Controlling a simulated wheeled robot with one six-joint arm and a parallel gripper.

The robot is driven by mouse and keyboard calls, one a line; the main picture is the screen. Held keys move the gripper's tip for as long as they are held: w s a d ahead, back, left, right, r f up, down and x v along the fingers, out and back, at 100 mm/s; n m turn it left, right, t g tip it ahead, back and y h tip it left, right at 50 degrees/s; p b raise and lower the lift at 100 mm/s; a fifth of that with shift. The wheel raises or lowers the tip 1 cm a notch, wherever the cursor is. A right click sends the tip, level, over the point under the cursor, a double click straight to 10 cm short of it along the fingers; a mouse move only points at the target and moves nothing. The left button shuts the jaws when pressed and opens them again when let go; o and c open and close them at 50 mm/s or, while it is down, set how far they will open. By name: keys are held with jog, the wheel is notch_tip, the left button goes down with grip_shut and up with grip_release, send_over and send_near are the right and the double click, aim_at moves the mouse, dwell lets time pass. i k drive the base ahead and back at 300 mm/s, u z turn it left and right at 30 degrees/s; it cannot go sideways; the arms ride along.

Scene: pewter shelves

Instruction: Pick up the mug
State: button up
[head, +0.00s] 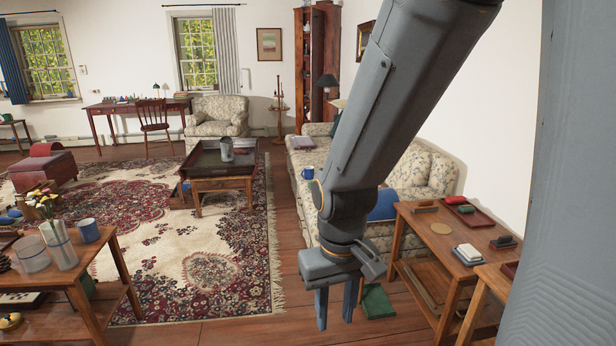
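A blue mug (88,230) stands at the back edge of the wooden side table on the left, beside a glass vase of flowers. A second, smaller-looking blue mug (308,173) shows at the sofa, just left of my arm. A grey mug or pitcher (227,149) stands on the coffee table. My gripper (336,303) points down over the floor, right of the rug. Its two fingers are apart with nothing seen between them. It is clear of all of these. My arm hides part of the sofa.
The left side table (118,252) also holds a clear glass (32,254) and the flower vase (58,243). A wooden table (412,233) with small items stands right of my gripper. A green object (377,302) lies on the floor by it. The rug (205,270) is open in front.

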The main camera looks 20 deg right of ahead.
aim_at(309, 171)
jog(key=u, duration=0.15)
jog(key=i, duration=0.75)
jog(key=u, duration=0.3)
jog(key=i, duration=3.7)
jog(key=z, duration=1.35)
jog(key=i, duration=1.4)
jog(key=z, duration=0.7)
